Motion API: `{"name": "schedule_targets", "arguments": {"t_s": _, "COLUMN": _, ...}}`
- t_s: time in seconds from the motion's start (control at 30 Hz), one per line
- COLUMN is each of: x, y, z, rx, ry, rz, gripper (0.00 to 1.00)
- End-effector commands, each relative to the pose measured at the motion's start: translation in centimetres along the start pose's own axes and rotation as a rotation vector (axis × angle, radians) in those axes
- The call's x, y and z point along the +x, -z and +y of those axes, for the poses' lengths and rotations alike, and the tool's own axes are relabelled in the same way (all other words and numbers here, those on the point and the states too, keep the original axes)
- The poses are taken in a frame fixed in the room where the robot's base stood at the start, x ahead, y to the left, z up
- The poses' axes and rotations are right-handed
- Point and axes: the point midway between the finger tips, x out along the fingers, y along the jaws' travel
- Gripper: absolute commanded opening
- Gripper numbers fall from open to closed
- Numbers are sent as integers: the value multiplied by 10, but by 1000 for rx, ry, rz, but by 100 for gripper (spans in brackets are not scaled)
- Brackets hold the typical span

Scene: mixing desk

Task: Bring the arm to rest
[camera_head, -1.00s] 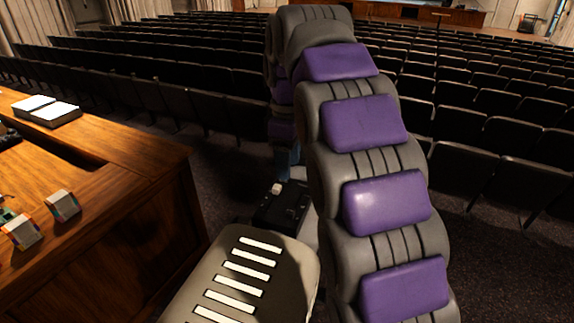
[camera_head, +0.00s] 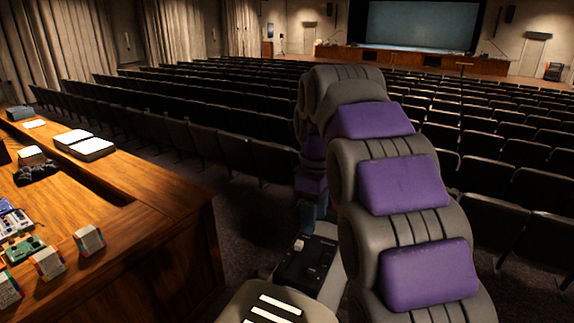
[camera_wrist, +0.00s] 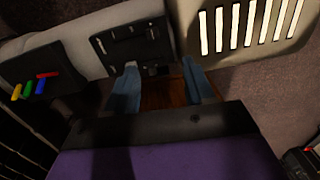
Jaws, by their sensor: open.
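My arm (camera_head: 405,185), grey with purple pads, folds up and over in the head view. My gripper (camera_wrist: 159,64) shows in the wrist view as two blue-grey fingers held apart, so it is open. It points at my own grey body, close to a black plate on it. A brown patch (camera_wrist: 163,93) shows between the fingers; I cannot tell what it is. I see nothing clearly gripped. In the head view the arm mostly hides the gripper; only a bit of blue shows low behind the arm.
A wooden desk (camera_head: 160,240) stands at the left, with white-topped boxes (camera_head: 92,149) and several small card boxes (camera_head: 88,240) on it. Rows of dark seats (camera_head: 235,150) fill the front and right. A stage screen (camera_head: 415,24) is far back. Dark carpet lies between.

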Motion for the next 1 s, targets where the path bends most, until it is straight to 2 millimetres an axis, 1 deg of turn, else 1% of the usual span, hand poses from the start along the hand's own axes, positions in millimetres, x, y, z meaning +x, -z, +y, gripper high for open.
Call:
{"name": "schedule_targets", "arguments": {"t_s": 0.07, "x": 2, "y": -13, "z": -12, "rx": 56, "ry": 3, "rz": -3, "gripper": 53}}
{"name": "schedule_targets", "arguments": {"t_s": 0.17, "x": 9, "y": -31, "z": -30, "rx": 151, "ry": 12, "rz": -11, "gripper": 53}}
{"name": "schedule_targets", "arguments": {"t_s": 0.37, "x": 31, "y": -69, "z": -69, "rx": 341, "ry": 26, "rz": -27, "gripper": 53}}
{"name": "schedule_targets", "arguments": {"t_s": 0.57, "x": 62, "y": -109, "z": -114, "rx": 526, "ry": 39, "rz": -49, "gripper": 53}}
{"name": "schedule_targets", "arguments": {"t_s": 0.8, "x": 106, "y": -156, "z": -174, "rx": 735, "ry": 51, "rz": -77, "gripper": 53}}
{"name": "schedule_targets", "arguments": {"t_s": 0.9, "x": 123, "y": -172, "z": -195, "rx": 804, "ry": 54, "rz": -88, "gripper": 53}}
{"name": "schedule_targets", "arguments": {"t_s": 1.0, "x": 136, "y": -184, "z": -211, "rx": 857, "ry": 53, "rz": -94, "gripper": 53}}
